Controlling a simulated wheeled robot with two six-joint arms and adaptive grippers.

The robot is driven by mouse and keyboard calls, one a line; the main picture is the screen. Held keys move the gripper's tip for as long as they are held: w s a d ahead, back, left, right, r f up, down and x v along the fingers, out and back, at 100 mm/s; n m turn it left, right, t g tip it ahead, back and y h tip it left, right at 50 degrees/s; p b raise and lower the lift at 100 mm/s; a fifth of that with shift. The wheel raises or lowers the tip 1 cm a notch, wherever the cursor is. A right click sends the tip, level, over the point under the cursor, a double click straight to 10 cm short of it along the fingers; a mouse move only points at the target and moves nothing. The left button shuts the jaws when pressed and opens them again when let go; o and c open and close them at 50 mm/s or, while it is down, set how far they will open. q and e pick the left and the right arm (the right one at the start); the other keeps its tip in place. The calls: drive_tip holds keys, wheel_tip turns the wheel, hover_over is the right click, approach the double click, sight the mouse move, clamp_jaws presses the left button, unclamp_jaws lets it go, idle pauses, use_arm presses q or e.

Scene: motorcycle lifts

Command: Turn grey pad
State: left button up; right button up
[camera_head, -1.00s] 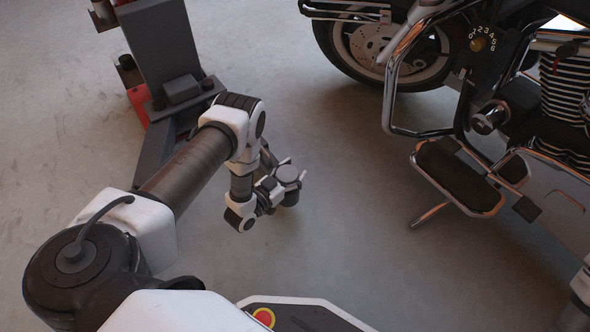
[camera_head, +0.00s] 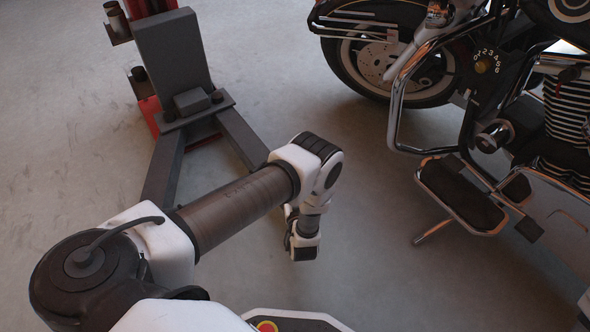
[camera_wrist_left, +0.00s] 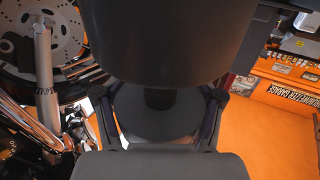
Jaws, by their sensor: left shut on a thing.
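My left gripper (camera_wrist_left: 160,115) is shut on the grey pad (camera_wrist_left: 167,45). In the left wrist view the pad is a wide, dark grey round body with a short stem and a round disc beyond it. One finger shows on each side of the disc. In the head view my left wrist (camera_head: 303,240) points down by the lift's arms; the fingers and pad are hidden behind my arm there. My right gripper is not in view.
A lift post with a grey block (camera_head: 172,52) stands at the upper left, its two legs (camera_head: 240,138) spreading on the floor. A motorcycle (camera_head: 500,130) with a footboard (camera_head: 462,195) stands at the right. The grey floor (camera_head: 370,260) between is clear.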

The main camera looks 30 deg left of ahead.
use_arm(q)
drive_tip(key=shift+s+a+f+n+g+y, duration=0.1)
drive_tip(key=shift+s+f+n+g+y, duration=0.05)
drive_tip(key=shift+n+g+y, duration=0.45)
drive_tip(key=shift+s+a+f+n+g+y, duration=0.1)
drive_tip(key=shift+n+g+y, duration=0.4)
drive_tip(key=shift+g+y, duration=0.4)
drive_tip(key=shift+g, duration=0.2)
drive_tip(key=o, duration=1)
drive_tip(key=shift+r, duration=0.1)
